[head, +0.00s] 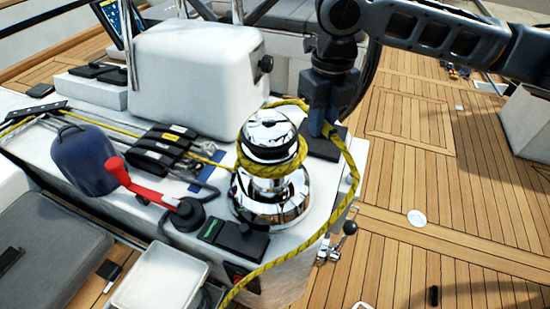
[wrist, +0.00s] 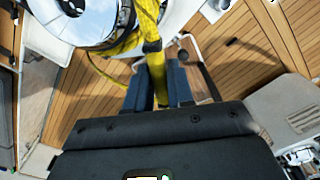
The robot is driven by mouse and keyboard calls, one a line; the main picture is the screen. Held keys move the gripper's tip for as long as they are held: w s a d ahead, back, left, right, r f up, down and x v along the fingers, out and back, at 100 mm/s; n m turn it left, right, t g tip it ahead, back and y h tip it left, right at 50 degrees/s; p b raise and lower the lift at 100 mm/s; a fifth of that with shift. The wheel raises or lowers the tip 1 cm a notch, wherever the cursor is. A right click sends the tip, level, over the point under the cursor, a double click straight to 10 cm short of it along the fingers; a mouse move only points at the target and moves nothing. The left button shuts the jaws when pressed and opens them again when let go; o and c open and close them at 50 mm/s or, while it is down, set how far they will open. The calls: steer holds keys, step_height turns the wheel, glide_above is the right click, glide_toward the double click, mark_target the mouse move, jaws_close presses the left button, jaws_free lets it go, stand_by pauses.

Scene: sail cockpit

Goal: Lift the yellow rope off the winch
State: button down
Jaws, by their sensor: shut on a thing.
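The yellow rope (head: 343,203) is wrapped around the chrome winch (head: 268,205). From the drum it rises to my gripper (head: 322,130), then its tail hangs in a loop down past the console's right side. My gripper is just right of and behind the winch top, pointing down. In the wrist view, the rope (wrist: 156,68) passes between the two dark fingers of my gripper (wrist: 158,85), which are shut on it. The winch (wrist: 75,18) shows there at the upper left, with rope around it. The fingertips are partly hidden in the head view.
A red-handled lever (head: 140,188) stands left of the winch, beside a blue bag (head: 83,158). Black rope clutches (head: 165,145) and a white raised box (head: 195,75) are on the console behind. The teak deck (head: 430,215) at right is mostly clear.

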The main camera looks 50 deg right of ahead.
steer(key=shift+r, duration=0.6)
steer(key=shift+r+p, duration=0.1)
steer(key=shift+p, duration=0.2)
steer(key=shift+r+p, duration=1.4)
steer(key=shift+r, duration=0.7)
steer(key=shift+r, duration=2)
